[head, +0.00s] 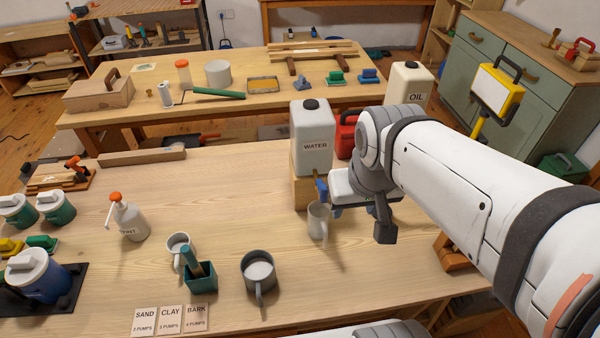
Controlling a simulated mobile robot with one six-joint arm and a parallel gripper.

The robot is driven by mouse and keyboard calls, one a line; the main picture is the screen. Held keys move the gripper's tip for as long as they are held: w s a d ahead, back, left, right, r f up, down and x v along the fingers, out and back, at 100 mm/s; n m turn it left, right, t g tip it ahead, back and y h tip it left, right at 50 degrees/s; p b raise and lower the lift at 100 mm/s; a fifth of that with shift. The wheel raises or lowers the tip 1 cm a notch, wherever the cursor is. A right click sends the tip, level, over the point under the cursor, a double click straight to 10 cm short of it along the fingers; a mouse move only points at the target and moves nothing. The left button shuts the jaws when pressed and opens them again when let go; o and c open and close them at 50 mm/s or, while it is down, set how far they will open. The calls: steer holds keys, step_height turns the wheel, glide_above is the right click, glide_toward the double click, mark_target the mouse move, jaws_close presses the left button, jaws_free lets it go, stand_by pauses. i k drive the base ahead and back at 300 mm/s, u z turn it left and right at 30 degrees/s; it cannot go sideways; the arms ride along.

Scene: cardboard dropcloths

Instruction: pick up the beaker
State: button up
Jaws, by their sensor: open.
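A pale grey beaker-like cup with a handle (317,222) stands upright on the wooden bench, below the tap of the white WATER container (311,140). My gripper (360,217) is open just right of this cup. One dark finger hangs down clearly; the other is partly hidden near the cup. I see nothing held between the fingers. I cannot tell whether the gripper touches the cup. A dark grey mug with pale contents (246,262) and a white mug (177,240) stand further left on the bench.
A teal box (201,282) with a tool in it stands between the mugs. A white pump bottle (130,222) is left. SAND, CLAY and BARK cards (170,319) lie at the front. The bench middle (230,185) is clear. An OIL container (408,88) stands behind my arm.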

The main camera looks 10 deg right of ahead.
mark_target(318, 212)
steer(key=z, duration=1.9)
steer(key=k, duration=0.75)
steer(key=u, duration=0.75)
